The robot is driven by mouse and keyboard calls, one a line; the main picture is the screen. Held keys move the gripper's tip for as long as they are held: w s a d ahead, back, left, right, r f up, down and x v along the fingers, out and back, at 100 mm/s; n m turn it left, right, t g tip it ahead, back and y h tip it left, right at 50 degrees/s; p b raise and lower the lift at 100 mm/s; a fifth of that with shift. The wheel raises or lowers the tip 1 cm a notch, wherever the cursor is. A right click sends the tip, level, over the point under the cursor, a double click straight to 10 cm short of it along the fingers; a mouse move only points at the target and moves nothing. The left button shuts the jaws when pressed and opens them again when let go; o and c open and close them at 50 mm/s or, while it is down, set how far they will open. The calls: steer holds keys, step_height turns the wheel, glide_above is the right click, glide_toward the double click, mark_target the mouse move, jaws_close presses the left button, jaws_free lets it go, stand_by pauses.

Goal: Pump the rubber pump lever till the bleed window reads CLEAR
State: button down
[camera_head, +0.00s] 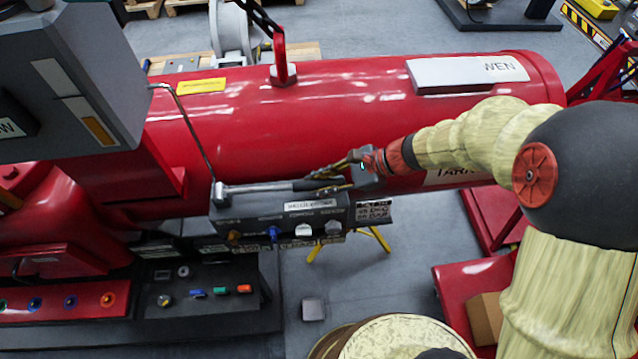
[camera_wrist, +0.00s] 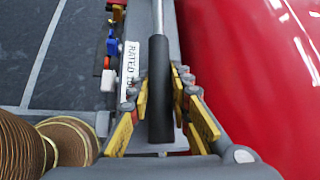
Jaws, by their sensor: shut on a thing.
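The pump lever is a steel rod with a black rubber grip (camera_head: 308,185). It lies almost level along the top of a dark grey pump block (camera_head: 262,207) in the head view. My gripper (camera_head: 333,178) is at the right end of the lever, its yellow fingers either side of the grip. In the wrist view the black grip (camera_wrist: 160,92) runs between the fingers of my gripper (camera_wrist: 160,100), which is shut on it. A small plate (camera_head: 374,211) with dark lettering is at the block's right end, too small to read. I cannot make out the bleed window's reading.
A large red cylinder (camera_head: 330,110) runs right behind the lever and block. A grey box (camera_head: 75,75) stands at the left. Coloured knobs, one blue (camera_head: 272,233), line the block's front. A round drum (camera_head: 400,338) stands at the front. Grey floor (camera_head: 350,275) is open before the block.

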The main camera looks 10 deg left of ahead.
steer(key=c, duration=1.6)
jaws_free()
steer(key=shift+r, duration=0.1)
steer(key=v, duration=1.2)
